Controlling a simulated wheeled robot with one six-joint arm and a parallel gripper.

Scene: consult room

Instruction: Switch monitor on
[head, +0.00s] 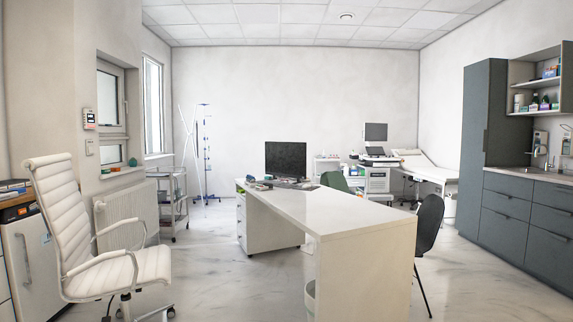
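A dark monitor (286,159) stands near the far end of the white desk (340,213), in the middle of the head view. Its screen looks black. A second, smaller screen (376,132) stands on a medical cart (376,177) farther back on the right; it looks grey. I cannot tell from here where a power button is on either screen. My gripper is not in view.
A white swivel chair (62,229) stands at the left, a dark chair (429,226) right of the desk. A wheeled rack (172,198) stands by the window wall. Grey cabinets (520,215) line the right. Floor (210,265) between white chair and desk is clear.

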